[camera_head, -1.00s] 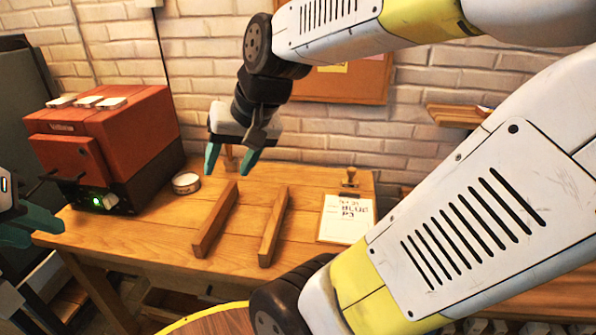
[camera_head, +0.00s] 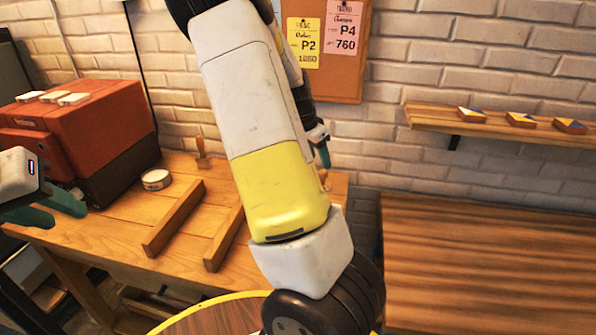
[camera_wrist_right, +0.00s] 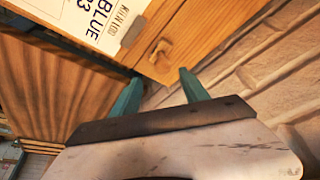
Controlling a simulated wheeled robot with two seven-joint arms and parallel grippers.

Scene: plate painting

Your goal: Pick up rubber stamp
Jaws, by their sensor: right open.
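The rubber stamp, with a brown wooden handle (camera_wrist_right: 158,50), stands near the table corner in the right wrist view, beside a white card (camera_wrist_right: 98,22). In the head view only a small brown part of it (camera_head: 324,179) shows past my right arm. My right gripper (camera_wrist_right: 161,80) is open, its teal fingers apart and empty. The stamp appears just beyond the gap between the fingertips, and I see no contact. In the head view my right gripper (camera_head: 322,152) is mostly hidden behind its arm. My left gripper (camera_head: 55,209) is open and empty at the left edge.
A red-brown machine (camera_head: 75,125) stands at the table's left. A round tin (camera_head: 156,179), two wooden bars (camera_head: 174,218) and another wooden-handled item (camera_head: 202,152) are on the table (camera_head: 120,222). A brick wall (camera_head: 460,90) lies close behind. A shelf (camera_head: 440,120) hangs at right.

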